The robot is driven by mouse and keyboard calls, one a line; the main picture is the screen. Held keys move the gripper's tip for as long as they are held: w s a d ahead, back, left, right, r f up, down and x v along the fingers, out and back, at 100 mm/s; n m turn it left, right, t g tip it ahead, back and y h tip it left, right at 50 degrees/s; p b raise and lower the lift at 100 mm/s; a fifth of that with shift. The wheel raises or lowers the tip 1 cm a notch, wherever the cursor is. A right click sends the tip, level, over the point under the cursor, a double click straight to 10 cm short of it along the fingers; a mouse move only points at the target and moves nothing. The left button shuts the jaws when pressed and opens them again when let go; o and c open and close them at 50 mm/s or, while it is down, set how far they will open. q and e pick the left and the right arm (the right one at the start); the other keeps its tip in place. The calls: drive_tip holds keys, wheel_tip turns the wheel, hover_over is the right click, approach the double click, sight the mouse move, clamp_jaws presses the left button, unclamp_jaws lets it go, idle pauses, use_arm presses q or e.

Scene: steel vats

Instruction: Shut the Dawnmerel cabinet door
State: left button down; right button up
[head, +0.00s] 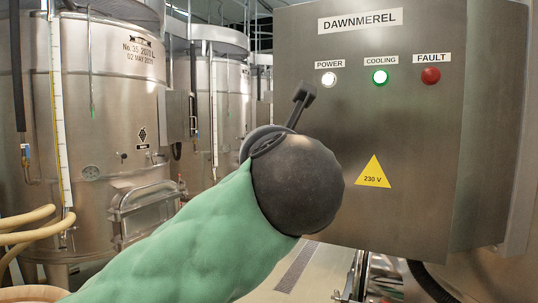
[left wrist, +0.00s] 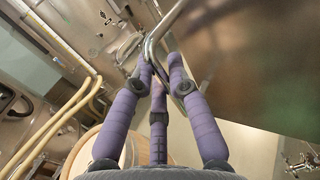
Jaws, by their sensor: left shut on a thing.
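The Dawnmerel cabinet door (head: 410,130) is a grey steel panel with a name label, lamps and a yellow 230 V sign. It fills the right half of the head view; whether a gap stands open at its edge I cannot tell. In the left wrist view the panel (left wrist: 250,60) lies at upper right. A bent metal bar handle (left wrist: 163,24) runs beside it. My left gripper (left wrist: 160,72) has its purple fingers closed around this bar. In the head view my wrist hides the fingers and the handle. My right gripper is not in view.
Large steel vats (head: 110,90) stand at left and behind. Cream hoses (head: 30,225) run at the lower left. Metal pipework (head: 365,280) stands below the cabinet. A strip of open floor with a drain grate (head: 296,266) lies between.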

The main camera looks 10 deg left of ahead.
use_arm(q)
drive_tip(key=w+d+m+h+p, duration=0.2)
drive_tip(key=w+p, duration=0.3)
drive_tip(key=w, duration=0.3)
drive_tip(key=w+d+m+h+p, duration=0.2)
drive_tip(key=w+d+h+p, duration=0.2)
drive_tip(key=w, duration=0.4)
drive_tip(key=w+d+m+h+p, duration=0.2)
drive_tip(key=w+d+h+p, duration=0.1)
drive_tip(key=w+p, duration=0.3)
drive_tip(key=w+d, duration=0.1)
drive_tip(key=w, duration=0.1)
drive_tip(key=shift+w+r+t, duration=0.15)
drive_tip(key=shift+w+t, duration=0.25)
drive_tip(key=shift+d, duration=0.15)
drive_tip(key=c, duration=1.3)
unclamp_jaws()
drive_tip(key=shift+c, duration=0.2)
drive_tip(key=shift+o, duration=0.7)
drive_tip(key=shift+w+d, duration=0.2)
drive_tip(key=shift+d, duration=0.05)
drive_tip(key=shift+s+a, duration=0.1)
drive_tip(key=shift+a, duration=0.05)
drive_tip(key=s+a, duration=0.1)
drive_tip(key=s, duration=1)
drive_tip(key=shift+s+a, duration=0.4)
